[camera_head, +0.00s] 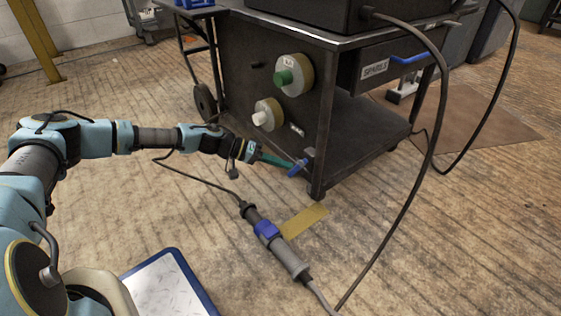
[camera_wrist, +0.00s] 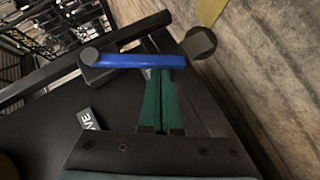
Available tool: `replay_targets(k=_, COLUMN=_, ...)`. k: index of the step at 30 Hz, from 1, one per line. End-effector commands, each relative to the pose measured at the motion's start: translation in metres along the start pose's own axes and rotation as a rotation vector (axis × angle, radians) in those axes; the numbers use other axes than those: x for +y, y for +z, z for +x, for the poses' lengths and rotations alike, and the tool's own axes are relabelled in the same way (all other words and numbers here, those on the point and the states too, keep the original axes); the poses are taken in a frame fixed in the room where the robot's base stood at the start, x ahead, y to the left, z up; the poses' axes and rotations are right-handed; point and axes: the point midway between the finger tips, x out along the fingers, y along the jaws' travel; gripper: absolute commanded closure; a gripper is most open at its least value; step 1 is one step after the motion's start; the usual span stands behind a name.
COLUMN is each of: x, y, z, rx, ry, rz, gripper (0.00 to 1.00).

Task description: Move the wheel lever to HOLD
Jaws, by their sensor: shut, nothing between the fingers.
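The wheel lever (camera_head: 298,168) is a blue bar low on the near corner of the dark cart's side panel. In the wrist view the lever (camera_wrist: 140,61) lies nearly level across the picture, with a round grey pivot (camera_wrist: 88,56) at its left end. My gripper (camera_head: 289,164) has green fingers pressed together with nothing between them. In the wrist view its fingertips (camera_wrist: 160,75) reach the lever's underside, nearer its free end; I cannot tell if they touch. A label (camera_wrist: 88,119) with letters ending "VE" is partly readable. No HOLD mark is legible.
The cart's side carries a green knob (camera_head: 284,77) and a white knob (camera_head: 260,118) on round dials above my gripper. A blue-handled drawer (camera_head: 388,68) faces right. A grey cable connector (camera_head: 272,240) and a yellow floor strip (camera_head: 304,220) lie in front.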

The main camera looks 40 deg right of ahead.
Motion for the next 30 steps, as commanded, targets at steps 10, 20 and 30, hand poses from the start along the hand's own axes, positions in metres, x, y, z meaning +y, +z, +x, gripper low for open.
replay_targets(k=10, x=-0.004, y=0.014, z=0.014, rx=-0.002, ry=-0.003, rz=0.002, gripper=1.00)
replay_targets(k=20, x=-0.005, y=0.019, z=0.019, rx=-0.002, ry=-0.003, rz=0.002, gripper=1.00)
replay_targets(k=30, x=-0.005, y=0.021, z=0.021, rx=-0.005, ry=-0.001, rz=0.002, gripper=1.00)
